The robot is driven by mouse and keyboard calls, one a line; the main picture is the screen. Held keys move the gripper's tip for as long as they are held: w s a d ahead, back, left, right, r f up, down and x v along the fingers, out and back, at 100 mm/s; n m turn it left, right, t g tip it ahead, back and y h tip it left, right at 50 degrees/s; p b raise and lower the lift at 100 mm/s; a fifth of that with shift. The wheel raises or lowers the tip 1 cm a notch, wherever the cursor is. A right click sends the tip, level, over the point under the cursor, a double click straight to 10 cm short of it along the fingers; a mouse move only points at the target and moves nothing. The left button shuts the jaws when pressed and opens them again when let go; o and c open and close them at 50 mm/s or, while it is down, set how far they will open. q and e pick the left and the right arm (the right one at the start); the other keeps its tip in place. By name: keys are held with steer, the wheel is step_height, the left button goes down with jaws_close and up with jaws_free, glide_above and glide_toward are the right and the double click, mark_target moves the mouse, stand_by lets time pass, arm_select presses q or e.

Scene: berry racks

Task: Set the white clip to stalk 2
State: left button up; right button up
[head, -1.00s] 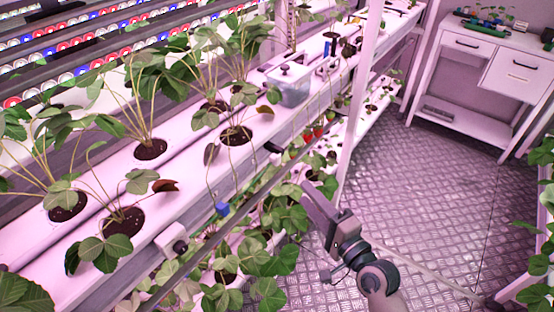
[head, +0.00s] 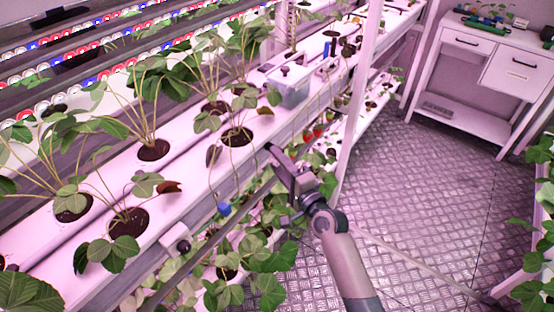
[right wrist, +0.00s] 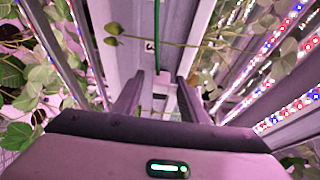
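My right gripper (head: 279,164) is at the front edge of the white growing gutter (head: 190,207), by the hanging stalks. In the right wrist view its two fingers (right wrist: 158,92) stand apart, with a small pale shape between or behind them that I cannot identify. A thin stalk (right wrist: 165,42) crosses the wrist view beyond the fingertips, near a vertical green line (right wrist: 156,20). A blue clip (head: 224,209) hangs on a stalk left of the gripper. I cannot make out a white clip for sure, nor which stalk is stalk 2. My left gripper is not in view.
Strawberry plants grow from several holes in the gutter. Red berries (head: 317,131) hang past the gripper, near a white post (head: 358,105). A clear tub (head: 289,88) stands on the gutter. A white box with a black knob (head: 178,239) is on the front edge. The floor (head: 430,190) is open.

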steer(key=shift+w+a, duration=0.15)
steer(key=shift+w, duration=0.05)
steer(key=shift+c, duration=0.6)
jaws_close()
steer(key=shift+s+a, duration=0.25)
steer(key=shift+s, duration=0.1)
steer(key=s+a+p, duration=0.4)
steer(key=s+a, duration=0.3)
steer(key=s, duration=0.2)
steer(key=shift+s, duration=0.35)
steer(key=shift+o, duration=0.6)
jaws_free()
